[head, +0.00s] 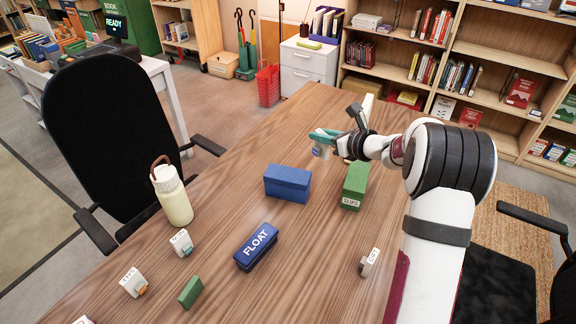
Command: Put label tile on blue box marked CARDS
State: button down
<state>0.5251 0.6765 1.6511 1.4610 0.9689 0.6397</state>
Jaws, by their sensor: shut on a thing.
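My gripper (322,142) is at the end of the arm, above the far part of the table. It is shut on a small pale tile (321,152), whose lettering I cannot read. A plain blue box (288,182) stands on the table below and left of the gripper in the picture; no marking shows on its visible sides. The tile is held apart from this box. A second blue box (257,246), nearer the front, reads FLOAT. No box with a readable CARDS marking shows.
A green box (355,184) marked SLIPS stands right of the plain blue box. White tiles (181,242) (133,282) (370,262), a small green block (190,292) and a cream bottle (172,196) stand on the table (310,285). Bare wood separates them.

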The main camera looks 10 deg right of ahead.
jog(key=w+a+f, duration=0.1)
jog(key=a+f, duration=0.1)
jog(key=f, duration=0.1)
jog(key=w+a+f, duration=0.2)
jog(key=f, duration=0.1)
jog(key=w+a+f, duration=0.2)
jog(key=a+f, duration=0.1)
jog(key=shift+w+a+f, duration=0.1)
jog(key=shift+w+f, duration=0.05)
jog(key=shift+w, duration=0.05)
jog(key=shift+f, duration=0.15)
jog(key=c, duration=0.8)
grip_release()
